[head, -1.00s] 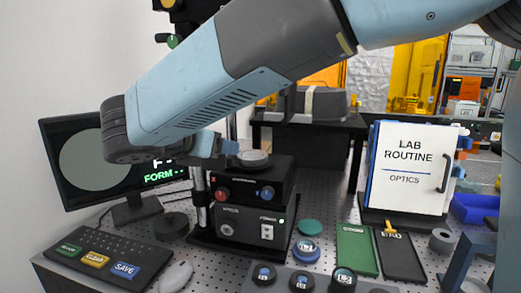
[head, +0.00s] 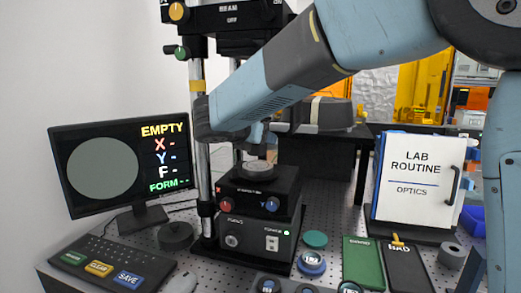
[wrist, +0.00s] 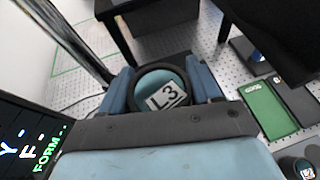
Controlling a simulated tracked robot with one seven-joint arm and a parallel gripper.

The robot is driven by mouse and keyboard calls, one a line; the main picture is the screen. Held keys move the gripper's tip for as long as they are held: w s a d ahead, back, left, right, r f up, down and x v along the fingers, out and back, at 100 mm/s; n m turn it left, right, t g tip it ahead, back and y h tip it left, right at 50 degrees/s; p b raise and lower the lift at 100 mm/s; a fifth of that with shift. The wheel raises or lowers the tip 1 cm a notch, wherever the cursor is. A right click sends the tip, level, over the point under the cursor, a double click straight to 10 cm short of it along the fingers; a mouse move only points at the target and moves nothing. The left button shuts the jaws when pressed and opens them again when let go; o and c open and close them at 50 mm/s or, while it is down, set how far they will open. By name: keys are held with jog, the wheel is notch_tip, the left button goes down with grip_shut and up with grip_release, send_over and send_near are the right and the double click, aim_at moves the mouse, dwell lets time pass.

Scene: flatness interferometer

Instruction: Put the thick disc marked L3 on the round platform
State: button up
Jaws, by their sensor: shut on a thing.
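The thick disc marked L3 (wrist: 165,95) shows in the wrist view, with a teal face, a dark rim and a white label. My gripper (wrist: 162,84) is shut on it, one blue finger on each side. In the head view my gripper (head: 262,148) is over the round platform (head: 258,171), which is pale grey on top of the black instrument (head: 256,238). The held disc is hard to make out in the head view. I cannot tell whether it touches the platform. The platform is hidden in the wrist view.
The monitor (head: 126,163) at left reads EMPTY. Metal posts (head: 201,150) stand close behind my gripper. Several other discs, including a blue one (head: 311,262) and a green one (head: 315,239), lie in front right. A green plate (head: 362,264) and a binder (head: 418,180) are at right.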

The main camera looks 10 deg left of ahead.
aim_at(261, 148)
jog(key=shift+w+d, duration=0.1)
jog(key=shift+w, duration=0.3)
jog(key=shift+f, duration=1.7)
jog(key=shift+f, duration=0.15)
jog(key=o, duration=1.3)
jog(key=shift+c, duration=0.2)
jog(key=v, duration=1.2)
